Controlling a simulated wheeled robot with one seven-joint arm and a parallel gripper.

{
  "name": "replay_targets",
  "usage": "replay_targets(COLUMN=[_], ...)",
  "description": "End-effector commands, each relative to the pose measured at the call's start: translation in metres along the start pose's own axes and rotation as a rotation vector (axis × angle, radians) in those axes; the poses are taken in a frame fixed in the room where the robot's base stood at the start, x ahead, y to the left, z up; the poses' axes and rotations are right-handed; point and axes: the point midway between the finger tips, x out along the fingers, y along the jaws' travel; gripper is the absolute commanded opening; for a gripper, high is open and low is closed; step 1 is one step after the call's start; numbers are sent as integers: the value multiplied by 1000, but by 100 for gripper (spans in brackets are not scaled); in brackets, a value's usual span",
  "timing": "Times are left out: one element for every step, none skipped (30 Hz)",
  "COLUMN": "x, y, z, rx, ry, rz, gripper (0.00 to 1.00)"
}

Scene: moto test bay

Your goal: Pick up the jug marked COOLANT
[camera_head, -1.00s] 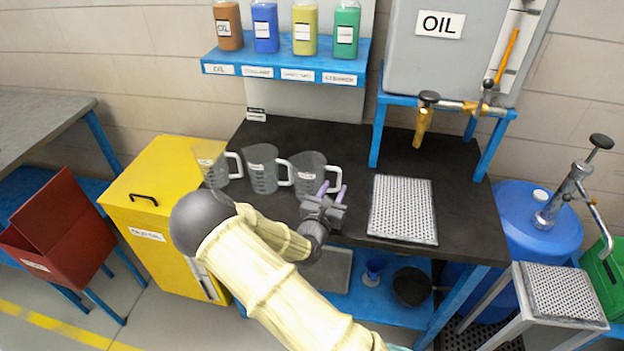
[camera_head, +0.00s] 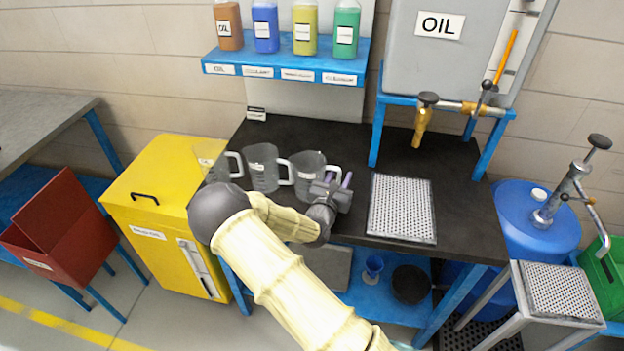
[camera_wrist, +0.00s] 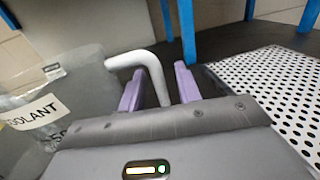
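The jug marked COOLANT is a clear grey jug with a white handle. It stands upright at the left of the wrist view (camera_wrist: 40,105), its label partly cut off by the frame edge. In the head view it is the rightmost jug (camera_head: 305,170) of three on the black bench. My gripper (camera_head: 339,180) is at its handle side. In the wrist view the two purple fingers (camera_wrist: 157,88) are apart, with the white handle (camera_wrist: 148,62) between them. Gaps show on both sides of the handle. The handle's lower end is hidden behind the gripper body.
Two similar jugs, a middle one (camera_head: 263,168) and a left one (camera_head: 212,160), stand close to the left. A perforated drip tray (camera_head: 402,208) lies to the right, under the brass tap (camera_head: 422,125) of the OIL tank. A blue shelf (camera_head: 285,66) with bottles hangs behind.

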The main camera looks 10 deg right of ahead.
Motion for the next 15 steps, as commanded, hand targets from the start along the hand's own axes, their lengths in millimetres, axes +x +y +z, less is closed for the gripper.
replay_targets(x=[0, 0, 0, 0, 0, 0, 0, 0, 0, 0, 0, 0, 0, 0, 0], y=[0, 0, 0, 0, 0, 0, 0, 0, 0, 0, 0, 0, 0, 0, 0], z=[0, 0, 0, 0, 0, 0, 0, 0, 0, 0, 0, 0, 0, 0, 0], rx=[0, 0, 0, 0, 0, 0, 0, 0, 0, 0, 0, 0, 0, 1, 1], ry=[0, 0, 0, 0, 0, 0, 0, 0, 0, 0, 0, 0, 0, 0, 0], rz=[0, 0, 0, 0, 0, 0, 0, 0, 0, 0, 0, 0, 0, 0, 0], gripper=[34, 34, 34, 34, 34, 32, 26, 20, 12, 6, 0, 0, 0, 0, 0])
